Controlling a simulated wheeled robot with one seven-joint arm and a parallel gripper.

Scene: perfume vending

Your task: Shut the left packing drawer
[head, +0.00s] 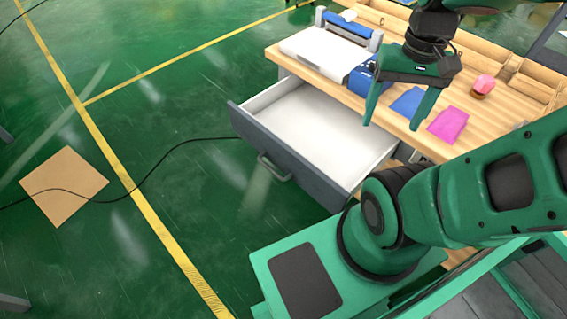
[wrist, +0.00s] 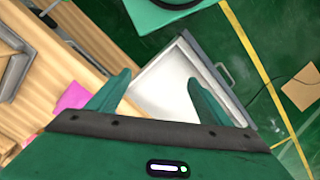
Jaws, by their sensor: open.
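The left packing drawer (head: 318,122) is pulled out from under the wooden table, with a white, empty-looking inside and a dark grey front. Its bar handle (head: 272,167) is on the outer face of that front. The drawer also shows in the wrist view (wrist: 165,88), beyond my fingers, with its front to the right. My gripper (head: 395,118) is open and empty, above the table's edge near the drawer's inner end. In the wrist view its two fingers (wrist: 158,90) are spread apart. It appears apart from the drawer and the handle.
The wooden table (head: 478,122) carries a white-and-blue device (head: 335,42), a blue pouch (head: 408,101), a pink pouch (head: 447,125) and a pink-topped item (head: 483,85). A black cable (head: 190,143) and a cardboard sheet (head: 64,186) lie on the green floor. Floor beyond the drawer front is mostly clear.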

